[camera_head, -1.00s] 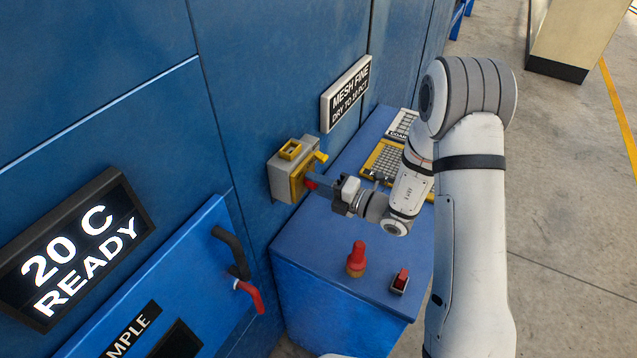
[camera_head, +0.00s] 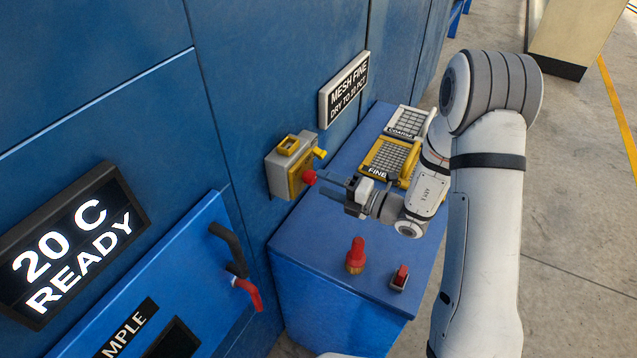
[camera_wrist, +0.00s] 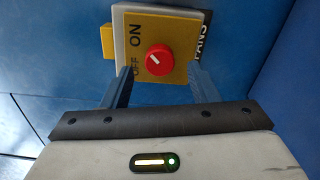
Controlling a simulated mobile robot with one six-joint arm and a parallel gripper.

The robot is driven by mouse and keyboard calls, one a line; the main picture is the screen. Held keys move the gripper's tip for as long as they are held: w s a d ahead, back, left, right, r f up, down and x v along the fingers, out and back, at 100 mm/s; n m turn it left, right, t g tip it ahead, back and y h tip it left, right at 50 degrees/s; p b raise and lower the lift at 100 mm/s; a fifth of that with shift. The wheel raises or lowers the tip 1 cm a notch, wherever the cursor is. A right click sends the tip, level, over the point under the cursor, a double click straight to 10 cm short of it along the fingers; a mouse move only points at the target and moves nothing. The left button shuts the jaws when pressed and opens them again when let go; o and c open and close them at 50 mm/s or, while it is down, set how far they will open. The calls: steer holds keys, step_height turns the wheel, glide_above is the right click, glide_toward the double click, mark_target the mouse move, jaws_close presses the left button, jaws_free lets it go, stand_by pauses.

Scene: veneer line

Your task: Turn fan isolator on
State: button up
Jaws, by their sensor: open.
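The fan isolator is a grey box (camera_head: 279,180) with a yellow front on the blue wall. Its red knob (camera_head: 309,177) faces my gripper (camera_head: 333,184). In the wrist view the red knob (camera_wrist: 159,60) sits on a yellow plate (camera_wrist: 182,32) marked ON and OFF. Its white pointer mark slants toward the upper left of the picture; I cannot tell for certain which word it matches. My gripper is open and empty. Its fingers point at the isolator, one on each side of the knob in the wrist view, and stand back from it.
A blue cabinet (camera_head: 315,245) lies below, bearing a red beacon-like button (camera_head: 356,256), a red switch (camera_head: 400,278), and yellow FINE (camera_head: 385,157) and white COARSE (camera_head: 405,121) mesh trays. A blue door with a red-tipped handle (camera_head: 247,293) is at left.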

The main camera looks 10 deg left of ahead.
steer(key=v, duration=0.4)
steer(key=shift+s+d+b, duration=0.1)
steer(key=shift+d+b, duration=0.05)
steer(key=shift+b, duration=0.25)
steer(key=s+d+r+n+g+h+b, duration=0.1)
steer(key=s+d+r+n+g+h, duration=0.2)
steer(key=s+n, duration=0.65)
steer(key=s+r+n+g+h, duration=0.35)
steer(key=s+n+g, duration=0.2)
steer(key=n, duration=0.75)
steer(key=s+d+r+n+t+h, duration=0.2)
steer(key=d+n+t+h, duration=0.1)
steer(key=d+n+h, duration=0.2)
steer(key=s+d+r+n+t+h+b, duration=0.1)
steer(key=d+n+h, duration=0.4)
steer(key=d+n, duration=0.5)
steer(key=shift+s+r+t, duration=0.85)
steer(key=shift+s+t, duration=0.05)
steer(key=shift+t, duration=0.15)
